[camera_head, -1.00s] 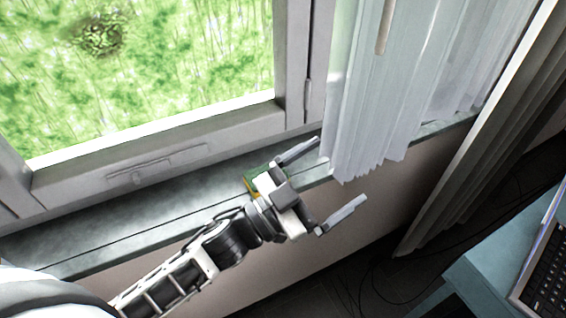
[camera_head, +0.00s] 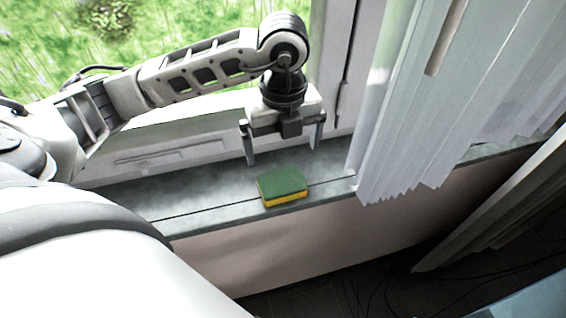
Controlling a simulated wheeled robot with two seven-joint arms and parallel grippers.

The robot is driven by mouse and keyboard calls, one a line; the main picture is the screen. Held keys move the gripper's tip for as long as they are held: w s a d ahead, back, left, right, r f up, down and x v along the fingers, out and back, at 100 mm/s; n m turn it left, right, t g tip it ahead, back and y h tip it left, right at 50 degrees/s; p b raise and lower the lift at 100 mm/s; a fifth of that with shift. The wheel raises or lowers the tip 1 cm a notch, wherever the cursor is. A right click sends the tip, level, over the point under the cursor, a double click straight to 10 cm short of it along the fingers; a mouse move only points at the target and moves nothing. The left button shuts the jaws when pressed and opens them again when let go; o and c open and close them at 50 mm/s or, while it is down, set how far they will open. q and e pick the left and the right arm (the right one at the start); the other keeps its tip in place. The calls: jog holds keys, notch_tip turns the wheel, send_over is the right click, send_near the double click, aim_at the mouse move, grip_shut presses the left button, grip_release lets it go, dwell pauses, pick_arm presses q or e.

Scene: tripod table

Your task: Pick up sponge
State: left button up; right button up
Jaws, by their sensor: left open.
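The sponge (camera_head: 283,187) is a small block with a green top and a yellow lower layer. It lies flat on the grey window sill, close to the sill's front edge. My left gripper (camera_head: 282,154) points down over the sill, with its two fingers spread apart and nothing between them. In the picture it is just above and behind the sponge, and it does not appear to touch it. The sponge is fully in view. My right gripper is not in view.
The window sill (camera_head: 205,196) is clear to the left of the sponge. A white pleated curtain (camera_head: 405,125) hangs at the right, close to the gripper. The window frame (camera_head: 165,155) stands behind the sill. Cables lie on the dark floor at lower right.

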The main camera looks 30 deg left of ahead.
pick_arm(q)
jog(key=b, duration=0.3)
send_over(282, 182)
notch_tip(282, 182, down, 6)
jog(key=shift+w+d+f, duration=0.1)
jog(key=shift+f, duration=0.05)
notch_tip(282, 182, down, 4)
jog(key=b, duration=0.3)
jog(key=shift+f+b, duration=0.2)
jog(key=shift+b, duration=0.1)
jog(key=shift+f+b, duration=0.3)
jog(key=shift+f, duration=0.05)
jog(key=c, duration=0.8)
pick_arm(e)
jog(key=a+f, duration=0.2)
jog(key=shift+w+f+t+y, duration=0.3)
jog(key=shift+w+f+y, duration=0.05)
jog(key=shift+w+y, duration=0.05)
